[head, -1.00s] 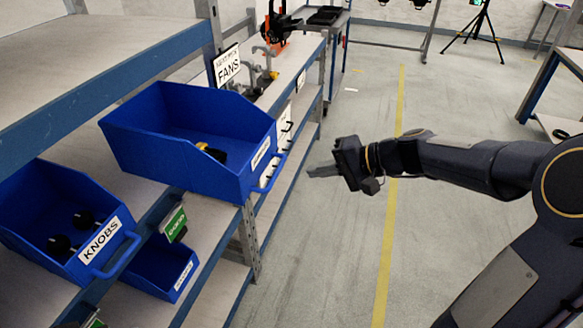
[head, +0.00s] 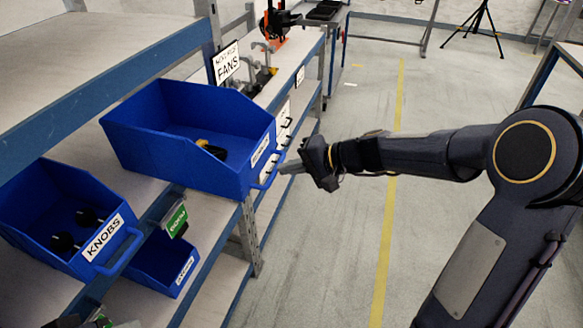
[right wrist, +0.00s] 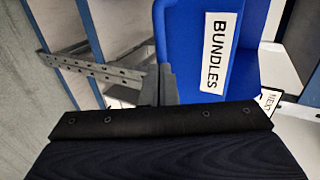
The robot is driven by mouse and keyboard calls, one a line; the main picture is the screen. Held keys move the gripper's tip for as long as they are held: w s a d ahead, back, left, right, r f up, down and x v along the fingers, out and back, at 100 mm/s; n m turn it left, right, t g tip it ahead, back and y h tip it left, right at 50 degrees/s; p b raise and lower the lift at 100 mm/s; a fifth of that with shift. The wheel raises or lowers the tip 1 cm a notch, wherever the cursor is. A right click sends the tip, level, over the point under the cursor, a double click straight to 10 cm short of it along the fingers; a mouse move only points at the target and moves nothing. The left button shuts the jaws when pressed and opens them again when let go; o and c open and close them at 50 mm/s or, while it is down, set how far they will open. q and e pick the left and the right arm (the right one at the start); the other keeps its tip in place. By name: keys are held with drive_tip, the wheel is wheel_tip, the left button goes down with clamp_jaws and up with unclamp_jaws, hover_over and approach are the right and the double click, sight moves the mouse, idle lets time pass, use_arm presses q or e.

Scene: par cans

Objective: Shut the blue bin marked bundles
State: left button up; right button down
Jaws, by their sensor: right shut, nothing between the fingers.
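The blue bundles bin (head: 180,130) sticks out past the front edge of its shelf in the head view, with a few black and yellow items inside. Its white BUNDLES label shows large in the right wrist view, on the bin's front (right wrist: 245,70). My right gripper (head: 284,168) is shut and empty, with its fingertips close to the bin's front handle. I cannot tell whether they touch it. In the right wrist view its fingers (right wrist: 165,85) are beside the label, at the bin's edge. My left gripper does not show clearly.
A blue KNOBS bin (head: 65,225) sits lower left, and a smaller blue bin (head: 165,262) stands beside it on the lower shelf. A FANS sign (head: 227,63) stands behind the bundles bin. The floor (head: 350,260) right of the rack is clear.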

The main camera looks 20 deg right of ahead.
sight(223, 150)
drive_tip(key=w+a, duration=0.1)
drive_tip(key=a, duration=0.1)
drive_tip(key=w+a+b, duration=0.1)
drive_tip(key=w+a, duration=0.2)
drive_tip(key=a, duration=0.1)
drive_tip(key=shift+w+a+f, duration=0.1)
drive_tip(key=shift+w+a, duration=0.1)
drive_tip(key=shift+a, duration=0.2)
drive_tip(key=w+a, duration=0.1)
drive_tip(key=a, duration=0.1)
drive_tip(key=w+a, duration=0.2)
drive_tip(key=a, duration=0.1)
drive_tip(key=w+a, duration=0.2)
drive_tip(key=shift+w+a, duration=0.2)
drive_tip(key=shift+a, duration=0.2)
drive_tip(key=shift+w+a, duration=0.35)
drive_tip(key=shift+a, duration=0.15)
